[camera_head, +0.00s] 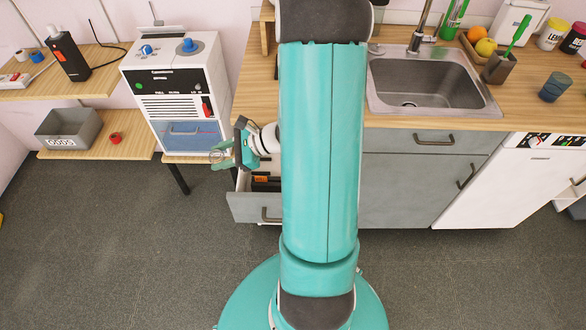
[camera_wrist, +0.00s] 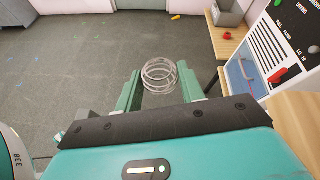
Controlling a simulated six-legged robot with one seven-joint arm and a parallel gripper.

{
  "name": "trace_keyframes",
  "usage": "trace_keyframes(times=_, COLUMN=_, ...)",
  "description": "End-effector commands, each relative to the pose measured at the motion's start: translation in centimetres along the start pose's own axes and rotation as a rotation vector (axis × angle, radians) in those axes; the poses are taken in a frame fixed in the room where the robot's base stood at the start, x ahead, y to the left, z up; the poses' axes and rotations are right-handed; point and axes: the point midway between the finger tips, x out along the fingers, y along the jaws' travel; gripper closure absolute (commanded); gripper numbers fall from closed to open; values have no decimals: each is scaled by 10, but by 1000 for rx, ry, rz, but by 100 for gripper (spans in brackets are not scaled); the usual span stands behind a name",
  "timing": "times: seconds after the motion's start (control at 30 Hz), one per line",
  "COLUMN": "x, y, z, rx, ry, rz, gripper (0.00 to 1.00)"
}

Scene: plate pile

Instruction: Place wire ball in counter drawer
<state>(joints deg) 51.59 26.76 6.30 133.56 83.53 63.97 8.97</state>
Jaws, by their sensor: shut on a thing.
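The wire ball (camera_wrist: 160,76) is an open ball of thin metal rings. It sits between the two green fingers of my gripper (camera_wrist: 163,92) in the wrist view, and the gripper is shut on it. In the head view the wire ball (camera_head: 217,155) shows small at the left end of my gripper (camera_head: 222,156), held in the air. The counter drawer (camera_head: 252,208) is pulled out below and to the right of the gripper. Dark items show inside it. My arm hides the drawer's right part and much of the counter front.
A white machine (camera_head: 175,85) with a blue-windowed door stands left of the gripper. A grey bin (camera_head: 68,128) and a red item (camera_head: 115,138) are on a low shelf. A sink (camera_head: 430,82) is set in the counter. The floor in front is clear.

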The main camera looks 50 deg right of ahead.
Motion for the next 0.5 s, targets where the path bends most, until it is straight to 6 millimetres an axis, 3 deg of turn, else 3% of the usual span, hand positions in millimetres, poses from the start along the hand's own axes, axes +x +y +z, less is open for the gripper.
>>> trace_keyframes(times=0.03, x=-28, y=0, z=-4, rx=15, ry=13, rz=-40, gripper=83)
trace_keyframes(times=0.1, x=-62, y=3, z=-7, rx=38, ry=23, rz=-87, gripper=83)
trace_keyframes(times=0.3, x=-148, y=27, z=-9, rx=106, ry=39, rz=-223, gripper=83)
trace_keyframes(times=0.4, x=-173, y=38, z=-7, rx=129, ry=40, rz=-271, gripper=83)
trace_keyframes(times=0.5, x=-186, y=45, z=-6, rx=142, ry=38, rz=-297, gripper=83)
